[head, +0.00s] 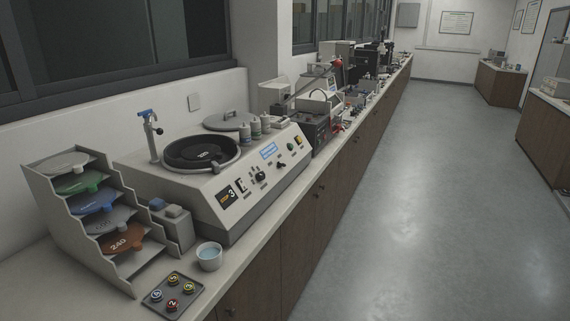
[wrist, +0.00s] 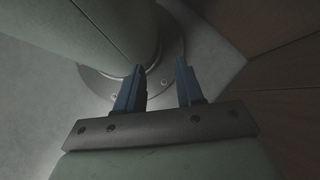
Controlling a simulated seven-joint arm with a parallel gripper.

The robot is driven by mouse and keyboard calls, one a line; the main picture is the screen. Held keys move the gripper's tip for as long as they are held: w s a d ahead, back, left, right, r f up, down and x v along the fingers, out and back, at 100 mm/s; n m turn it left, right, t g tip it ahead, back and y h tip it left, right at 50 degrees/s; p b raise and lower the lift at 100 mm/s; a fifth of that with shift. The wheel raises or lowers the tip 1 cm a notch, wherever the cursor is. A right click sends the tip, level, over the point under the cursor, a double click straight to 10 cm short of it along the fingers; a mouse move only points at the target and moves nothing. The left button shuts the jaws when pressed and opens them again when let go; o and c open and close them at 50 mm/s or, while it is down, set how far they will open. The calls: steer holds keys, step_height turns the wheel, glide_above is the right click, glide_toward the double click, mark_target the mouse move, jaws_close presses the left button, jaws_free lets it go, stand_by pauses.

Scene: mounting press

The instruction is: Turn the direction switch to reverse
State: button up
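A grinder-polisher (head: 215,190) with a round dark platen (head: 202,154) stands on the bench in the head view. Its sloped front panel carries a lit display (head: 269,150), a black knob (head: 260,175), a smaller dark control (head: 282,164), a light rocker-like switch (head: 241,185) and coloured buttons (head: 291,147). The labels are too small to read, so I cannot tell which control is the direction switch. My gripper (wrist: 160,70) shows only in the wrist view. Its two blue fingers are apart with nothing between them, above the floor and my own base, away from the panel.
A stepped rack (head: 80,225) of coloured discs stands left of the machine. A cup of bluish liquid (head: 209,257) and a tray with coloured round pieces (head: 172,294) lie in front. More equipment (head: 316,128) lines the bench behind. The floor (head: 420,200) at right is clear.

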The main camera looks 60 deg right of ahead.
steer(key=w+d+r+n+t, duration=0.1)
steer(key=w+d+t, duration=0.35)
steer(key=d, duration=0.85)
steer(key=w+d+r+n+t, duration=0.1)
steer(key=w+d+n, duration=0.1)
steer(key=w+d, duration=0.85)
steer(key=d+r+n+t+h, duration=0.15)
steer(key=d+r, duration=0.35)
steer(key=d, duration=0.6)
steer(key=s+d+r+n+t+h, duration=0.15)
steer(key=d+r, duration=0.35)
steer(key=d, duration=0.6)
steer(key=d+r+n+t, duration=0.15)
steer(key=d+r, duration=0.35)
steer(key=d, duration=0.6)
steer(key=s+d+r+n+h, duration=0.2)
steer(key=s+d+r, duration=0.1)
steer(key=d+r, duration=0.75)
steer(key=s+d+r+n+h, duration=0.2)
steer(key=s+d+r+n, duration=0.1)
steer(key=d+r, duration=0.75)
step_height(320, 180, up, 27)
steer(key=n+t+h, duration=0.2)
steer(key=n+t, duration=0.1)
glide_above(283, 164)
steer(key=s+a, duration=0.3)
steer(key=s, duration=0.6)
steer(key=shift+m, duration=0.25)
steer(key=x, duration=1.3)
steer(key=shift+w, duration=0.25)
